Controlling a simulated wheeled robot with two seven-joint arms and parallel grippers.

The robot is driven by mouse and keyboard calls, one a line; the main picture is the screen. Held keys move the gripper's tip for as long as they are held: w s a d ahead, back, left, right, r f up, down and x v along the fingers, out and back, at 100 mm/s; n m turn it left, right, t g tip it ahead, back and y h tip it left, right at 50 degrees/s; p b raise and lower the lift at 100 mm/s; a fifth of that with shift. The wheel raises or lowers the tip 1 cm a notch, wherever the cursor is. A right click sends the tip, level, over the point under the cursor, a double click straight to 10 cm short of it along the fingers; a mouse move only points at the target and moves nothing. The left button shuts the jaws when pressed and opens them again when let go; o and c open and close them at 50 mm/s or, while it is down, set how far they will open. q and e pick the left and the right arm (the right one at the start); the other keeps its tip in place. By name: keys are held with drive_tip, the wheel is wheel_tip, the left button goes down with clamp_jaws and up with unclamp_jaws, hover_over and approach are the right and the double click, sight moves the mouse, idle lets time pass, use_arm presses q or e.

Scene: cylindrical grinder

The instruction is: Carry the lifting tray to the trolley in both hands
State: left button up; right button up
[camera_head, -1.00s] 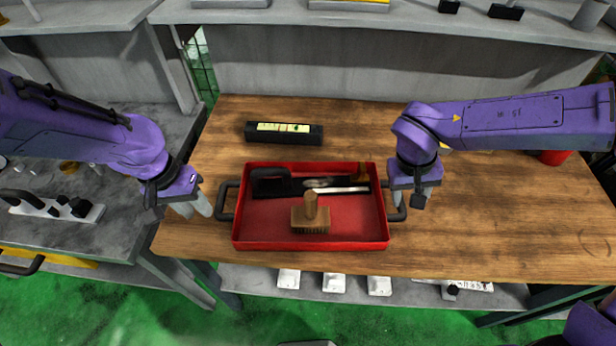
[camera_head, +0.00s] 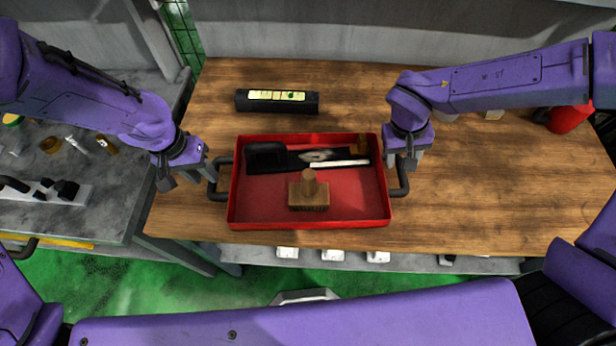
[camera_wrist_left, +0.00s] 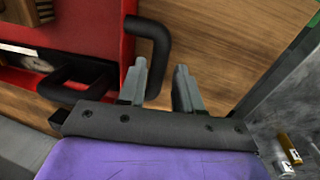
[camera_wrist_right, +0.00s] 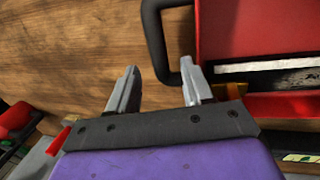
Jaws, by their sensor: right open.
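The lifting tray (camera_head: 308,224) is a red, shallow tray with dark handles, lying on the wooden table. It holds a wooden brush (camera_head: 308,195), a black-handled tool and a pale strip. My left gripper (camera_head: 188,180) is open at the tray's left handle (camera_head: 214,185). In the left wrist view, the handle (camera_wrist_left: 157,38) appears between the spread fingers (camera_wrist_left: 158,78). My right gripper (camera_head: 404,165) is open at the right handle (camera_head: 403,183). In the right wrist view, that handle (camera_wrist_right: 153,40) runs between its fingers (camera_wrist_right: 160,80). Contact with the handles is unclear. I see no trolley.
A black box with a yellow label (camera_head: 277,101) lies behind the tray. A red object (camera_head: 570,118) stands at the table's back right. The wooden table (camera_head: 490,190) is clear right of the tray. A grey bench (camera_head: 100,195) with small parts stands at the left.

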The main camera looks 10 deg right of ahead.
sight(210, 183)
use_arm(q)
drive_tip(key=f, duration=0.2)
drive_tip(key=d+f, duration=0.1)
drive_tip(key=f, duration=0.1)
drive_tip(key=shift+s, duration=0.2)
use_arm(e)
drive_tip(key=f, duration=0.2)
drive_tip(key=d+f, duration=0.1)
drive_tip(key=f, duration=0.1)
drive_tip(key=shift+s, duration=0.15)
use_arm(q)
drive_tip(key=shift+w+f, duration=0.1)
drive_tip(key=shift+f, duration=0.5)
use_arm(e)
drive_tip(key=shift+f, duration=0.6)
use_arm(q)
drive_tip(key=c, duration=0.4)
use_arm(e)
drive_tip(key=c, duration=0.4)
use_arm(q)
clamp_jaws()
use_arm(e)
drive_tip(key=shift+r, duration=0.1)
clamp_jaws()
use_arm(q)
drive_tip(key=shift+r, duration=0.15)
